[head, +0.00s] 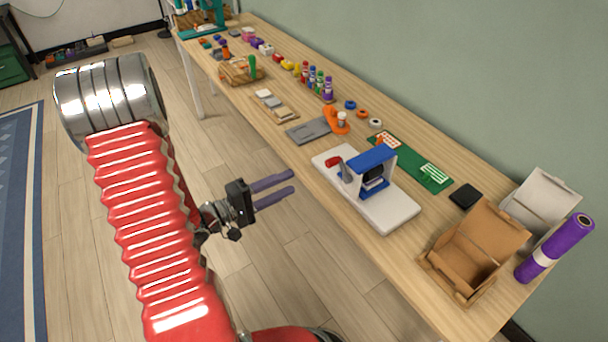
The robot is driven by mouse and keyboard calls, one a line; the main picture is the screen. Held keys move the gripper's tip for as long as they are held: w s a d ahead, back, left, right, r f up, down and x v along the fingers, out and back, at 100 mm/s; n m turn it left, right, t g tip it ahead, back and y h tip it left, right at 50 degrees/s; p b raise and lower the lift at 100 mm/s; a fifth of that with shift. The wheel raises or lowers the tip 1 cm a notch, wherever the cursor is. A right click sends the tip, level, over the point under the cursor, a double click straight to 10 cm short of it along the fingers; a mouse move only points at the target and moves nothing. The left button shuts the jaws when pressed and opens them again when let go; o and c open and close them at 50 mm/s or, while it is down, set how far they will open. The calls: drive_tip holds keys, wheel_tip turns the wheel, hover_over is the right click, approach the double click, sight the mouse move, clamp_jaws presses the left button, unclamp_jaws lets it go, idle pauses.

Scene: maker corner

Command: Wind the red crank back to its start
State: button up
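The red crank (334,162) is a small red grip on a grey arm, at the left side of a blue-topped device (372,160). The device stands on a white base plate (388,218) near the front edge of the table. My gripper (291,182) is left of the device, over the floor just off the table's edge. Its two purple-grey fingers point right, with a gap between them and nothing held. It is apart from the crank. The crank's far side is hidden.
The long wooden table (395,285) runs along the wall. An open cardboard box (490,235) and a purple roll (555,248) stand at the right. A grey plate (308,131) and an orange tool (335,120) lie behind the device.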

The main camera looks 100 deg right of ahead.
drive_tip(key=w+a+r+n+t, duration=0.2)
drive_tip(key=w+a+r+t, duration=0.3)
drive_tip(key=w, duration=0.6)
drive_tip(key=w+a+n+t, duration=0.2)
drive_tip(key=w+a+t, duration=0.1)
drive_tip(key=w+a, duration=0.55)
drive_tip(key=w+a+r+n+t, duration=0.1)
drive_tip(key=w+a+r+t, duration=0.3)
drive_tip(key=w, duration=0.9)
drive_tip(key=w+a+r+n+t+y, duration=0.2)
drive_tip(key=w+a+n+t, duration=0.1)
drive_tip(key=a, duration=0.5)
drive_tip(key=w+a+r+n+t+y, duration=0.2)
drive_tip(key=w+a+r+t, duration=0.1)
drive_tip(key=a, duration=0.6)
drive_tip(key=w+a+r+n+t+y, duration=0.2)
drive_tip(key=w+a+n+t, duration=0.1)
drive_tip(key=a, duration=0.6)
drive_tip(key=shift+w+a+r+n+t, duration=0.3)
drive_tip(key=shift+w+t, duration=0.4)
drive_tip(key=shift+w, duration=0.55)
drive_tip(key=shift+c, duration=0.9)
drive_tip(key=shift+d, duration=0.1)
